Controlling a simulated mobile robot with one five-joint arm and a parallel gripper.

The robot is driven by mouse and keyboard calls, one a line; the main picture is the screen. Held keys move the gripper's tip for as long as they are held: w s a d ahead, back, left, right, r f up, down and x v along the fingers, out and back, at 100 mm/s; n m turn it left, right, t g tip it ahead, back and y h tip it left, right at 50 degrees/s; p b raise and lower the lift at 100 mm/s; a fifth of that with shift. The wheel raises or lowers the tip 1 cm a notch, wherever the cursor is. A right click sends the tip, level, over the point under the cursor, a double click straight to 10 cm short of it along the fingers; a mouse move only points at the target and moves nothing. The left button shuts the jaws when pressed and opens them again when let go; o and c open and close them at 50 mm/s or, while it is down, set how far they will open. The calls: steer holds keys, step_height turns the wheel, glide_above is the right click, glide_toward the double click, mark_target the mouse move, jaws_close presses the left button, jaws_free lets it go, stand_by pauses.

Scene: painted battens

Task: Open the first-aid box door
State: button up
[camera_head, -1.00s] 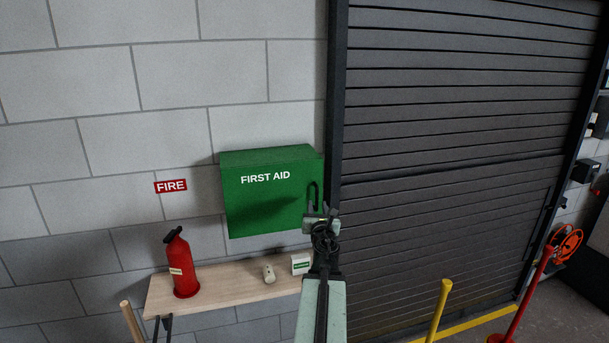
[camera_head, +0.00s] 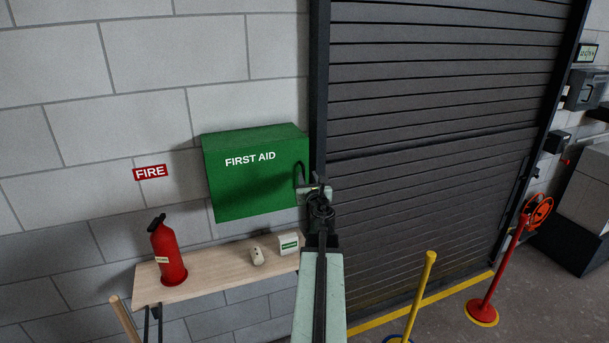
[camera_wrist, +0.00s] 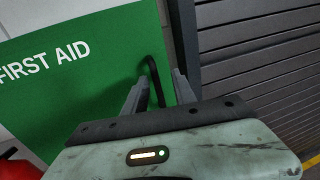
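The green first-aid box (camera_head: 256,183) hangs on the block wall with its door shut. A dark bar handle (camera_head: 299,174) stands at the right side of the door. My gripper (camera_head: 313,188) is at the lower right of the box, by the handle. In the wrist view, my gripper (camera_wrist: 161,76) is open, with a finger on each side of the black handle (camera_wrist: 155,82). Gaps show between the handle and the fingers, and the lower end of the handle is partly hidden by my gripper. The green door (camera_wrist: 95,70) fills the left of that view.
A wooden shelf (camera_head: 215,276) below the box holds a red extinguisher (camera_head: 168,254), a small pale object (camera_head: 257,256) and a white-green box (camera_head: 289,244). A dark roller shutter (camera_head: 430,130) is at the right. Yellow (camera_head: 421,295) and red (camera_head: 500,268) posts stand on the floor.

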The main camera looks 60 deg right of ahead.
steer(key=shift+w+d, duration=0.35)
steer(key=shift+w, duration=0.2)
steer(key=shift+w+d, duration=0.35)
steer(key=shift+w, duration=0.2)
jaws_close()
steer(key=shift+a, duration=0.1)
stand_by(0.6)
